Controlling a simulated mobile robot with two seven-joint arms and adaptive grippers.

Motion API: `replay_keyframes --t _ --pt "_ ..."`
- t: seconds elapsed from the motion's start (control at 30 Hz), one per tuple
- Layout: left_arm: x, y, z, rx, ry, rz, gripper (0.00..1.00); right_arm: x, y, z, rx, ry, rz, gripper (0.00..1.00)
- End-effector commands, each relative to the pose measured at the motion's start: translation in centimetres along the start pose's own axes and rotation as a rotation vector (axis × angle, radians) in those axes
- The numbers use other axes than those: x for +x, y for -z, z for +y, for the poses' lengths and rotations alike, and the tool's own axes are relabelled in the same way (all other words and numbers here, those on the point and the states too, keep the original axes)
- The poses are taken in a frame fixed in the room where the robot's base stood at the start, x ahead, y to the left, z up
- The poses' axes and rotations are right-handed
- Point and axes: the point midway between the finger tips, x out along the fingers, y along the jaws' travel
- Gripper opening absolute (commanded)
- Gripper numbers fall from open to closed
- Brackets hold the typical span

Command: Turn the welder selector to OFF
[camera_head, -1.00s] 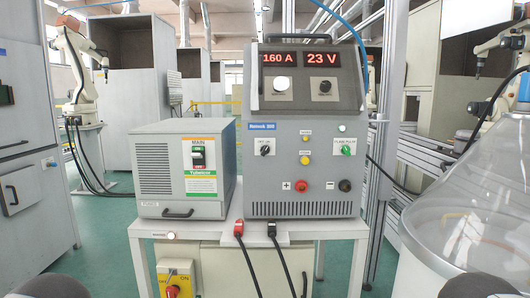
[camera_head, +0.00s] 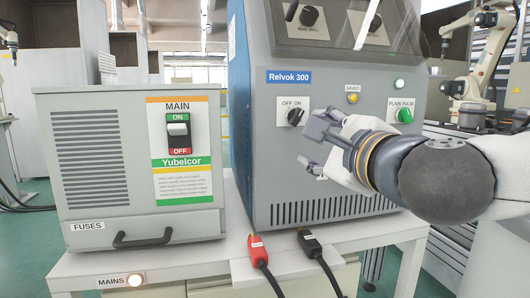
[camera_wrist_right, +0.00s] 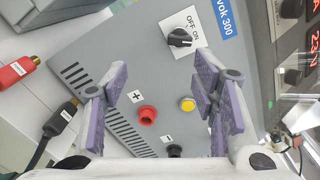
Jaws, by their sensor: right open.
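The welder (camera_head: 262,140) is a grey and dark-blue cabinet labelled Relvok 300. Its selector (camera_head: 295,117) is a black knob on a white OFF ON plate; it also shows in the right wrist view (camera_wrist_right: 181,38). In the head view the knob seems to lean toward ON, but this is too small to be sure. My right gripper (camera_head: 312,145) is open in front of the panel, just right of and below the selector. In the right wrist view its purple-padded fingers (camera_wrist_right: 162,82) are apart and empty, with the selector beyond them. My left gripper is not in view.
A grey MAIN switch box (camera_head: 90,190) stands left on the white table (camera_head: 190,262). Red (camera_wrist_right: 147,115) and yellow (camera_wrist_right: 187,104) panel parts lie between the fingers.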

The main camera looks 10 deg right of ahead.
Motion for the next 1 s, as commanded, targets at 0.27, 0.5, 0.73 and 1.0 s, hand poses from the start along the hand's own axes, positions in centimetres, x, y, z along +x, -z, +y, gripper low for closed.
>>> replay_keyframes --t 0.27,0.5,0.73,1.0 --pt "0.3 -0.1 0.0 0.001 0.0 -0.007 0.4 2.3 -0.2 -2.6 0.054 0.05 -0.001 0.53" --pt "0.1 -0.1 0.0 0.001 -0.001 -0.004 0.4 8.4 -0.3 -3.0 0.051 0.051 -0.002 0.53" --pt "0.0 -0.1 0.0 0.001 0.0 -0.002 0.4 11.3 -0.4 -3.0 0.049 0.049 -0.005 0.53" --pt "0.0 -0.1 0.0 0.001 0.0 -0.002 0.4 11.5 -0.3 -3.0 0.049 0.049 -0.005 0.53"
